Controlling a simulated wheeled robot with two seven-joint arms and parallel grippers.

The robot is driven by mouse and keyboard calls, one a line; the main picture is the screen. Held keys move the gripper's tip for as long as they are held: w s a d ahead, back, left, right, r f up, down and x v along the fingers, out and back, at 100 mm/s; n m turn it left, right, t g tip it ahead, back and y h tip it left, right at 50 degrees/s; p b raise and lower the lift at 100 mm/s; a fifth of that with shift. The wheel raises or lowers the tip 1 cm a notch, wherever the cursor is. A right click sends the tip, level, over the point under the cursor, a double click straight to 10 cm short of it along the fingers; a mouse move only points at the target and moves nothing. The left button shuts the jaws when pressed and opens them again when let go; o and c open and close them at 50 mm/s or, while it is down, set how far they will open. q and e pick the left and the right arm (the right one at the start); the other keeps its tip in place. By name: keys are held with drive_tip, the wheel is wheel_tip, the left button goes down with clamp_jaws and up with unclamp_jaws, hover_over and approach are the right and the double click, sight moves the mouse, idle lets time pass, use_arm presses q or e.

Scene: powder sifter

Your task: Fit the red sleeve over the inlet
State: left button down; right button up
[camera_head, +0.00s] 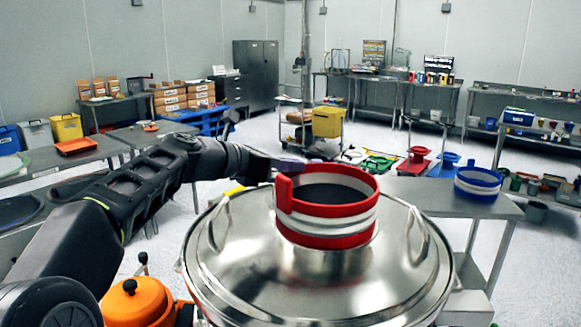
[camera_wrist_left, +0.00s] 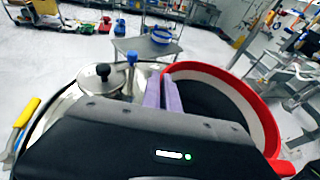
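The red sleeve (camera_head: 326,236), a red ring with a pale band and a raised tab, sits level at the inlet on the domed steel lid (camera_head: 390,275). The inlet is mostly hidden by it; a steel neck shows just below. The sleeve fills the right of the left wrist view (camera_wrist_left: 262,122), dark inside. My left gripper (camera_head: 290,163) is at the sleeve's far left edge, past the tab. Its two purple fingers (camera_wrist_left: 164,92) are close together beside the rim; I cannot tell whether they touch or pinch it. My right gripper is not in view.
A blue ring (camera_head: 478,186) stands on a grey side table (camera_head: 430,193) to the right, behind the lid. Two lid handles (camera_head: 418,232) rise near the sleeve. An orange pot-like part (camera_head: 135,303) is at lower left. Open floor lies beyond.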

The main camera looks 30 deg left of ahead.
use_arm(q)
drive_tip(key=shift+w+d+f, duration=0.2)
drive_tip(key=shift+w+d, duration=0.05)
drive_tip(key=c, duration=1.6)
unclamp_jaws()
drive_tip(key=shift+r, duration=0.15)
drive_tip(key=shift+c, duration=0.2)
drive_tip(key=shift+a, duration=0.15)
drive_tip(key=shift+s+a+r, duration=0.1)
drive_tip(key=shift+s+r, duration=0.05)
drive_tip(key=shift+s, duration=0.05)
drive_tip(key=v, duration=1.1)
drive_tip(key=shift+s+b, duration=0.25)
drive_tip(key=shift+b, duration=0.15)
